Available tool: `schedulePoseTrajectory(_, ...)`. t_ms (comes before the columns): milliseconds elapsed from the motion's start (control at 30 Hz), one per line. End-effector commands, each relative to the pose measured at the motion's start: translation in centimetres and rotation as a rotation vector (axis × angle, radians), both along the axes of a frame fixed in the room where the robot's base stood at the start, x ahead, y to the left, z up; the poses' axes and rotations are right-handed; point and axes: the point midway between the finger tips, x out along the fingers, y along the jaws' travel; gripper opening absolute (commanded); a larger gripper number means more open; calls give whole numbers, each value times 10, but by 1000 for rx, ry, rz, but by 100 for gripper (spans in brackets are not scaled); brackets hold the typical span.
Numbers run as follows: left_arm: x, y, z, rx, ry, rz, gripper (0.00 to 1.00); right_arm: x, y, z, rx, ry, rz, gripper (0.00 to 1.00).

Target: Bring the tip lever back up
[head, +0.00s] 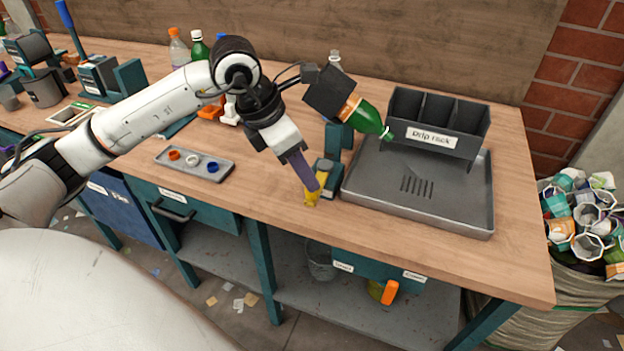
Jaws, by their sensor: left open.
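The yellow tip lever (312,198) points down and forward from the low front of the teal tipping stand (326,168), near the table's front edge. A dark holder (328,92) on the stand is tilted. A green bottle (364,116) lies in it, its neck pointing down to the right over the drip tray. My left gripper (304,172) is just above and left of the lever, its fingers pointing down toward it. The gripper is open; the fingers overlap in this view, and I cannot tell whether they touch the lever. My right gripper is not in view.
A grey drip tray (462,205) with a dark drip rack (440,110) stands right of the lever. A small grey tray (195,165) with coloured caps lies to the left. Several bottles stand behind my arm. A sack of crushed cups (585,225) stands at the right.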

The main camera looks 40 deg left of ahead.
Motion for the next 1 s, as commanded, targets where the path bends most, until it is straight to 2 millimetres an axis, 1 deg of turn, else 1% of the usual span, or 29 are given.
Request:
schedulePoseTrajectory(33,3,-3,-9,-4,3,-1,40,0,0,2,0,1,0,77)
schedulePoseTrajectory(100,7,-5,-20,-4,3,-2,40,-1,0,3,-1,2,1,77)
schedulePoseTrajectory(200,12,-7,-33,-4,2,-1,40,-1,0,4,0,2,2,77)
schedulePoseTrajectory(300,15,-9,-41,-3,1,0,40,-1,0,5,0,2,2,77)
schedulePoseTrajectory(433,17,-10,-46,-2,0,-2,40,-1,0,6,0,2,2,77)
schedulePoseTrajectory(667,17,-10,-47,-2,-1,-2,40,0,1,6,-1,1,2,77)
schedulePoseTrajectory(767,17,-10,-47,-2,-1,-2,25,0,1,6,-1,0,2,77)
schedulePoseTrajectory(900,17,-10,-47,-2,-1,-2,2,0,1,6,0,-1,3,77)
schedulePoseTrajectory(933,17,-10,-47,-2,-1,-2,0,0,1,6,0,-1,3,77)
schedulePoseTrajectory(1000,17,-10,-47,-2,-1,-2,0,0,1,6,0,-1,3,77)
